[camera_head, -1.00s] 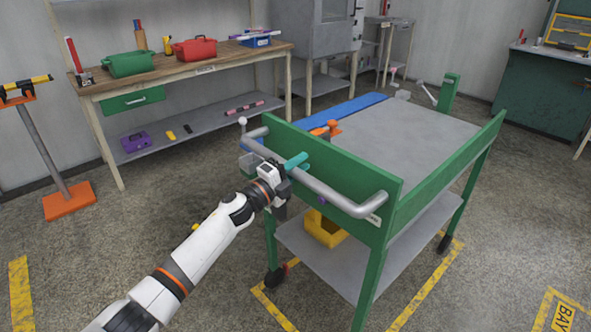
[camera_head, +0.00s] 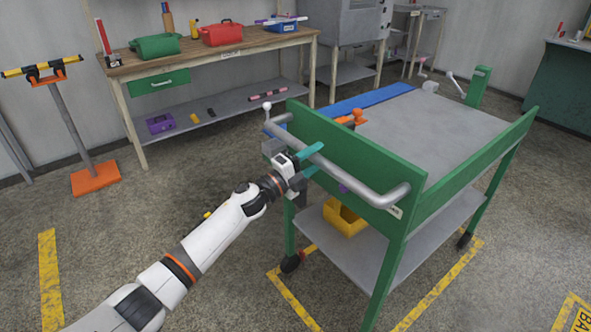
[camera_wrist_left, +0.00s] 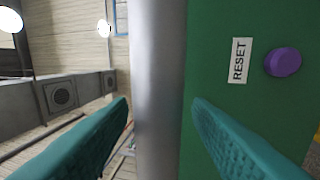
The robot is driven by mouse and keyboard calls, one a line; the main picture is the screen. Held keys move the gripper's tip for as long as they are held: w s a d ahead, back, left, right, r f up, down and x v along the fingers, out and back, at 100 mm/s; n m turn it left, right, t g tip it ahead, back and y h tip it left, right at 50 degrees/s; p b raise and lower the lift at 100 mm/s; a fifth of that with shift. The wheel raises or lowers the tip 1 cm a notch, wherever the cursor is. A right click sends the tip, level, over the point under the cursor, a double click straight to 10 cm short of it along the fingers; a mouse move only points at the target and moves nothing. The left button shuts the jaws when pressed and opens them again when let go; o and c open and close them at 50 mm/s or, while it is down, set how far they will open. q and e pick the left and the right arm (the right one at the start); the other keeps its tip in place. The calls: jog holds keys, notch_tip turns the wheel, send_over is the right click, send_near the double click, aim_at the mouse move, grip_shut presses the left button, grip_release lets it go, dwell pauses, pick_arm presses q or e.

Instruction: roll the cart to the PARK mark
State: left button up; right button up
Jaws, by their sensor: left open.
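The cart has green end panels and a grey top (camera_head: 440,120). It stands within yellow floor lines. A grey bar handle (camera_head: 365,190) runs along its near green panel. My left gripper (camera_head: 312,160) is at this handle, with its teal fingers apart. In the left wrist view the grey handle (camera_wrist_left: 158,90) runs upright between the two open fingers (camera_wrist_left: 160,105), with the green panel behind to the right. Whether the fingers touch it I cannot tell. No mark reading PARK shows. My right gripper is out of view.
A purple button (camera_wrist_left: 283,62) labelled RESET is on the panel beside the handle. A yellow bin (camera_head: 343,218) sits on the cart's lower shelf. A workbench (camera_head: 215,62) stands behind, and an orange-footed stand (camera_head: 96,178) at left. The floor at front left is open.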

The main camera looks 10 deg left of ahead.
pick_arm(q)
jog(key=v, duration=0.9)
jog(key=shift+s+a, duration=0.15)
jog(key=shift+a, duration=0.05)
